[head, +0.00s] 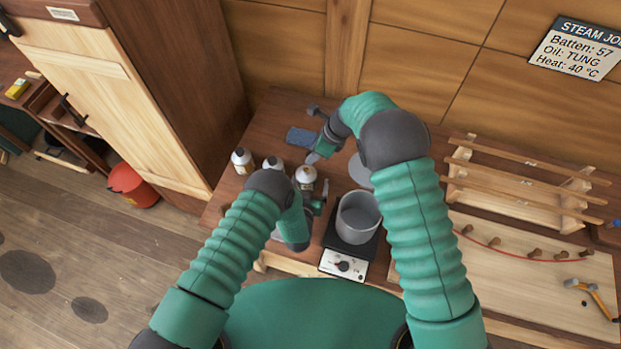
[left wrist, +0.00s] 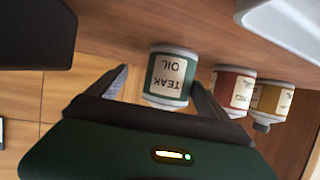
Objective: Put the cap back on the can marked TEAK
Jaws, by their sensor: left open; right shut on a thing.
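The TEAK can (left wrist: 170,78) has a green label marked TEAK OIL and appears upside down in the left wrist view. In the head view, the white-topped can (head: 306,174) nearest my left gripper seems to be this can. My left gripper (head: 321,196) is open beside it; in the left wrist view its fingers (left wrist: 158,78) are apart, with the can between or just beyond them. I cannot tell if they touch it. The can's top is partly hidden. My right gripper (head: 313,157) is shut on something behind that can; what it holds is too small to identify.
A red-labelled can (left wrist: 232,92) and a yellow-labelled can (left wrist: 271,102) stand beside the TEAK can. A grey pot (head: 358,217) sits on a black hot plate (head: 345,262) to the right. Wooden racks (head: 525,180) fill the right side.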

